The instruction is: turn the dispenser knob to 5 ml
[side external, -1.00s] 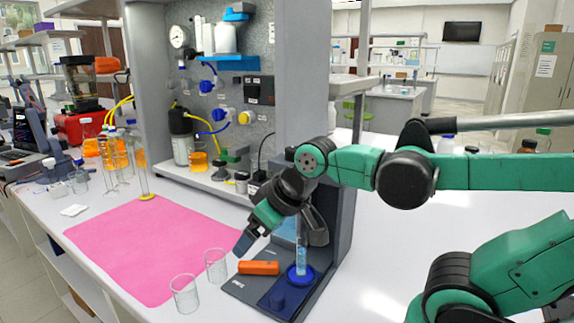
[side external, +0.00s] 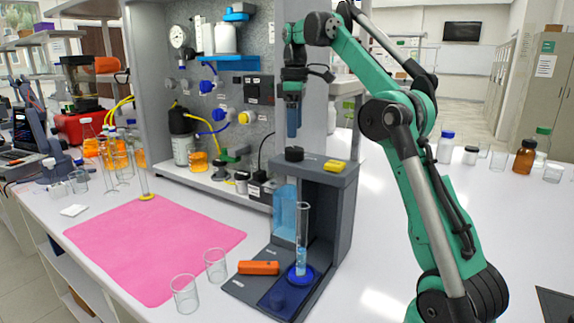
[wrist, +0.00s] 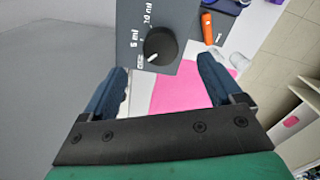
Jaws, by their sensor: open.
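The dispenser (side external: 338,215) is a dark grey stand near the bench front. Its black round knob (side external: 294,154) sits on top at the left. In the wrist view the knob (wrist: 163,42) has a short white pointer mark aimed lower left, toward a small boxed label. The "5 ml" and "10 ml" labels lie farther round its left and upper left. My gripper (side external: 292,128) points down above the knob, apart from it. In the wrist view its blue fingers (wrist: 166,72) are spread and empty, with the knob between and beyond them.
A tall graduated cylinder (side external: 302,235) with some blue liquid stands on the dispenser's blue base. A yellow block (side external: 335,165) is on the dispenser top, right of the knob. An orange item (side external: 259,268) and two beakers (side external: 215,266) are at the front. The pink mat (side external: 150,240) is clear.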

